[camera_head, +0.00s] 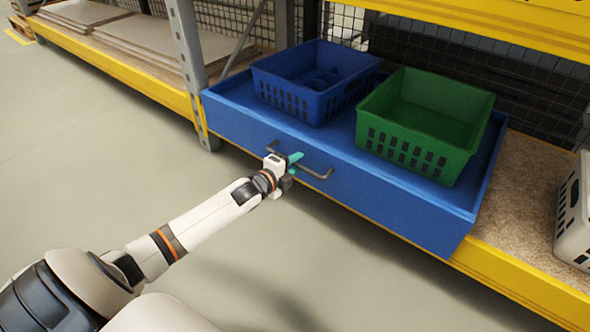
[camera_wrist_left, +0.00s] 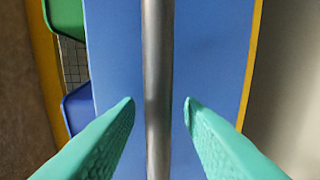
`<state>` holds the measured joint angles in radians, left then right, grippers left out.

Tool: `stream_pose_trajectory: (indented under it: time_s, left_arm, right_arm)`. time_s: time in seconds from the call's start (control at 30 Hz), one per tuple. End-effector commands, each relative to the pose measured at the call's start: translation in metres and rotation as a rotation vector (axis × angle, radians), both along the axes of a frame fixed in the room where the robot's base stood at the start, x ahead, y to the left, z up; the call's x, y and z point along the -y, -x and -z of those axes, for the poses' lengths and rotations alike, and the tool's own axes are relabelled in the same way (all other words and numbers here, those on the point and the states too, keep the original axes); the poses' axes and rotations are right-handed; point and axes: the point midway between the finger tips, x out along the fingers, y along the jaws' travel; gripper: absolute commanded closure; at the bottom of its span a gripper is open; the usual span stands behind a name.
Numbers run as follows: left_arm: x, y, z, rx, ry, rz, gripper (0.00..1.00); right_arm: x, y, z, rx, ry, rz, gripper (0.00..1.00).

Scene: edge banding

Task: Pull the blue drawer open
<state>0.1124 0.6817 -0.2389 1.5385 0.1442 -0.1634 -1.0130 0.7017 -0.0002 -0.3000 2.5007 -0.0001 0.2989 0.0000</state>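The blue drawer (camera_head: 400,205) sits in the yellow shelf and sticks out a little past its front edge. Its grey bar handle (camera_head: 318,172) runs along the front panel. My left gripper (camera_head: 291,165) is at the handle, near its middle. In the left wrist view the handle (camera_wrist_left: 159,80) passes between the two teal fingers (camera_wrist_left: 160,105). The fingers are apart, with a gap on each side of the bar, and the blue front panel (camera_wrist_left: 215,60) lies behind it. My right gripper is not in view.
A blue basket (camera_head: 310,90) and a green basket (camera_head: 425,125) stand in the drawer. A white crate (camera_head: 573,215) is on the shelf at the right. A grey shelf post (camera_head: 187,50) rises at the drawer's left. The floor (camera_head: 110,150) in front is clear.

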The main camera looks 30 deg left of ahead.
Motion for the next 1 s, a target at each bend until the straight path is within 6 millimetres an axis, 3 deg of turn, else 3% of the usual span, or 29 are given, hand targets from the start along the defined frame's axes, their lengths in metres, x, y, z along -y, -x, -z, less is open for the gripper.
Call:
stream_pose_trajectory:
  time_s: [0.37, 0.6, 1.0]
  left_arm:
    - [0.0004, -0.0061, 0.0004, 0.0, 0.0, 0.0, 0.65]
    - [0.0005, -0.006, 0.0004, 0.0, 0.0, 0.0, 1.0]
    - [0.0007, -0.0013, -0.0002, -0.003, 0.001, 0.001, 1.0]
  right_arm:
    - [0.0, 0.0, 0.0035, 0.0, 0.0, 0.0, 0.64]
    - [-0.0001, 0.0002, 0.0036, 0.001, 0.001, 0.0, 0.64]
    - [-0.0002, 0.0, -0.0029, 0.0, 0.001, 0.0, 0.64]
